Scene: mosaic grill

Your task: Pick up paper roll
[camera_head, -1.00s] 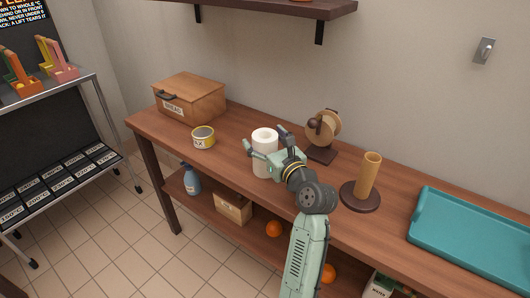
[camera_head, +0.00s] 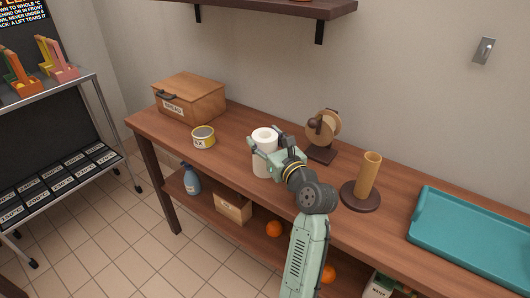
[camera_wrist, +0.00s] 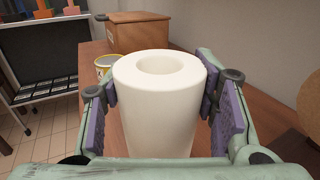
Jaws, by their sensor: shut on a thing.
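The white paper roll (camera_head: 261,163) stands upright on the wooden table in the head view. It fills the middle of the wrist view (camera_wrist: 160,112), with its hollow core facing up. My gripper (camera_head: 266,146) is around the upper part of the roll. In the wrist view my gripper (camera_wrist: 160,95) has one purple-padded finger on each side of the roll, shut on it. The roll's base is hidden in the wrist view and partly hidden by my arm in the head view.
A yellow-labelled tin (camera_head: 203,138) and a wooden bread box (camera_head: 193,100) stand to the left. A wooden wheel-like stand (camera_head: 322,134) is behind right. A wooden upright holder (camera_head: 368,180) and a teal tray (camera_head: 472,236) are to the right. A shelf (camera_head: 260,7) hangs above.

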